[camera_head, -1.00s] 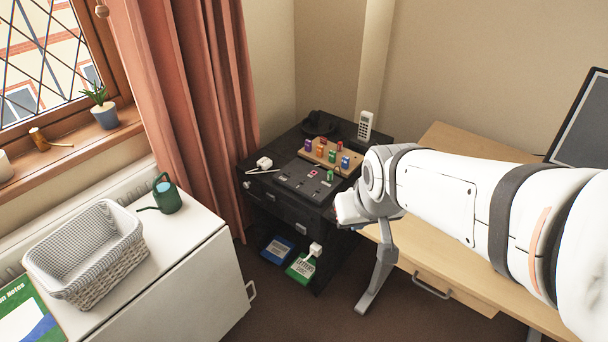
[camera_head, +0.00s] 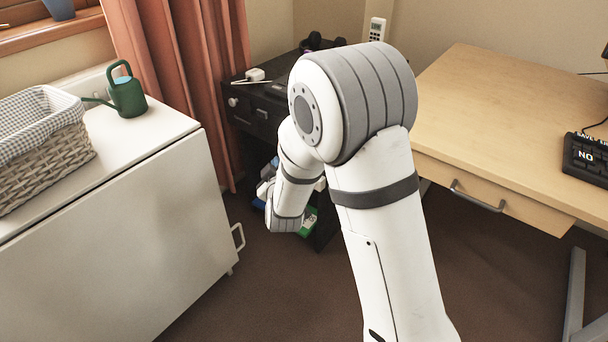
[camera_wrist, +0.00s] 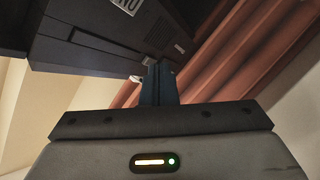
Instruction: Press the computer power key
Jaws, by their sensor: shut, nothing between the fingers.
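My gripper (camera_wrist: 159,84) shows in the wrist view with its dark fingers shut together and nothing between them. Its tips are in front of a large black boxy body (camera_wrist: 110,40) with a pale label and slots; I cannot tell whether they touch it. In the head view my bent arm hides most of the black cabinet (camera_head: 262,112), and the fingers cannot be made out. A black keyboard (camera_head: 588,158) with a key reading "NO" lies on the desk at the right edge. I cannot make out a key marked for computer power.
The wooden desk (camera_head: 490,110) is right of my arm. A white cabinet (camera_head: 140,220) at left bears a wicker basket (camera_head: 45,155) and a green watering can (camera_head: 127,95). Reddish curtains (camera_head: 195,80) hang behind. Brown floor is open between cabinet and desk.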

